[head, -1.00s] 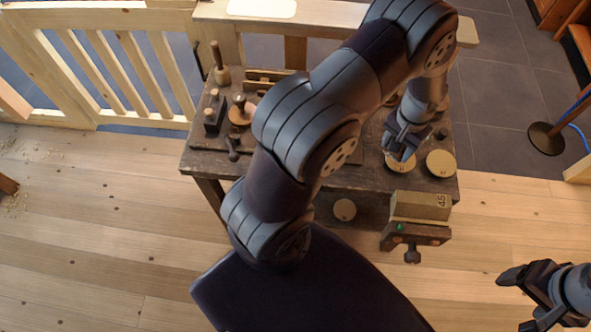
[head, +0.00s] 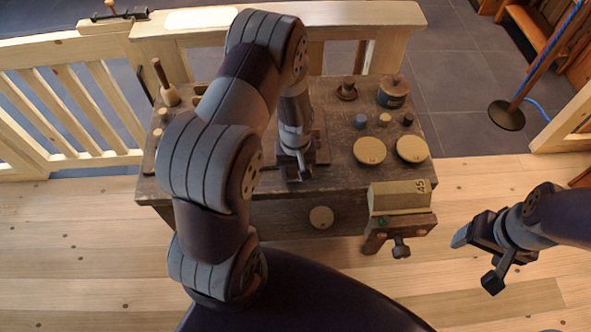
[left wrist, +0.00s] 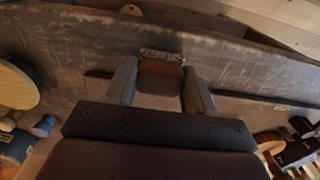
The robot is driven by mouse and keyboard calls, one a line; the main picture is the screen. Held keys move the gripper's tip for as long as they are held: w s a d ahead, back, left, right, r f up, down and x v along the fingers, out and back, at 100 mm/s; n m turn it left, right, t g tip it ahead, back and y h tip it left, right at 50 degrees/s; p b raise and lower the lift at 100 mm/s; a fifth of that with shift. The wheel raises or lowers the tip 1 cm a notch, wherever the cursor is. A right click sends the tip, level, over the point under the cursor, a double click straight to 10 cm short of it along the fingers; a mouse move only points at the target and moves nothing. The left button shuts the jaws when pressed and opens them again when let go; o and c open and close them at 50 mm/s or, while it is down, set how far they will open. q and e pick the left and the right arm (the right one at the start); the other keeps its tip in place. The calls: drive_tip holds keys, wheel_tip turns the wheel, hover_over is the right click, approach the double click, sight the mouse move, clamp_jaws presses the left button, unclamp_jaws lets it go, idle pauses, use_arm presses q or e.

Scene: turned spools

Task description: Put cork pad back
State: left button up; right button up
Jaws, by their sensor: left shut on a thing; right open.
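My left gripper (head: 297,172) is low over the middle of the workbench (head: 340,98). In the left wrist view its two fingers (left wrist: 160,88) are shut on a small brown piece with a pale speckled edge, which looks like the cork pad (left wrist: 162,66). In the head view the gripper hides this piece. I cannot tell whether it touches the bench. My right gripper (head: 476,260) is open and empty over the floor, to the right of the bench.
Two pale round discs (head: 369,151) (head: 412,149) lie on the bench's right part. Behind them stand a dark blue pot (head: 393,92) and several small spools. Tools (head: 166,90) stand at left.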

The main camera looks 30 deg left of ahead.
sight(296, 169)
use_arm(q)
drive_tip(key=shift+f, duration=0.9)
drive_tip(key=o, duration=1)
drive_tip(key=shift+f, duration=0.15)
wheel_tip(296, 169, up, 13)
drive_tip(key=s+d+r+m, duration=0.1)
drive_tip(key=s+r+m, duration=0.1)
drive_tip(key=s, duration=0.1)
drive_tip(key=s+d+r+m+t, duration=0.1)
drive_tip(key=s+d+r+m, duration=0.1)
drive_tip(key=r, duration=0.1)
drive_tip(key=s+d+r+m, duration=0.2)
drive_tip(key=s, duration=0.1)
drive_tip(key=shift+s+d+r+m, duration=0.15)
drive_tip(key=shift+s+r+m, duration=0.05)
drive_tip(key=shift+s+m, duration=0.15)
